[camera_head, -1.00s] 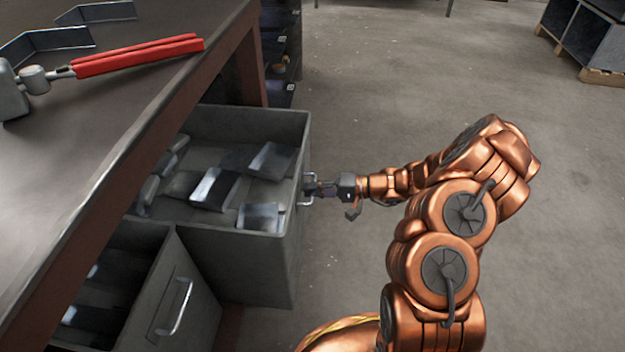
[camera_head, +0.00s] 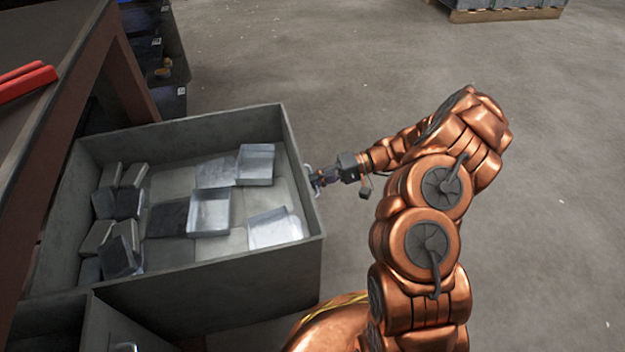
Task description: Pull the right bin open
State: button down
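The right bin (camera_head: 220,297) is a grey metal drawer standing far out from under the workbench, with its inside in full view. Several grey and shiny metal pieces (camera_head: 209,212) lie in it. Its handle (camera_head: 313,187) is on the front face, at the right. My gripper (camera_head: 318,179) is at this handle, its fingers appearing closed around it; the fingertips are small and partly hidden. The left bin (camera_head: 98,325) shows only in part at the lower left, beside the right bin.
The workbench (camera_head: 62,100) is at the left, with red tool handles (camera_head: 25,82) on it. Dark shelving (camera_head: 150,50) stands behind it. A pallet (camera_head: 507,14) is at the top right. The concrete floor (camera_head: 520,130) on the right is clear.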

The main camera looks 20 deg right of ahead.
jog(key=shift+d, duration=0.2)
jog(key=c, duration=1.2)
grip_release()
jog(key=v, duration=1.2)
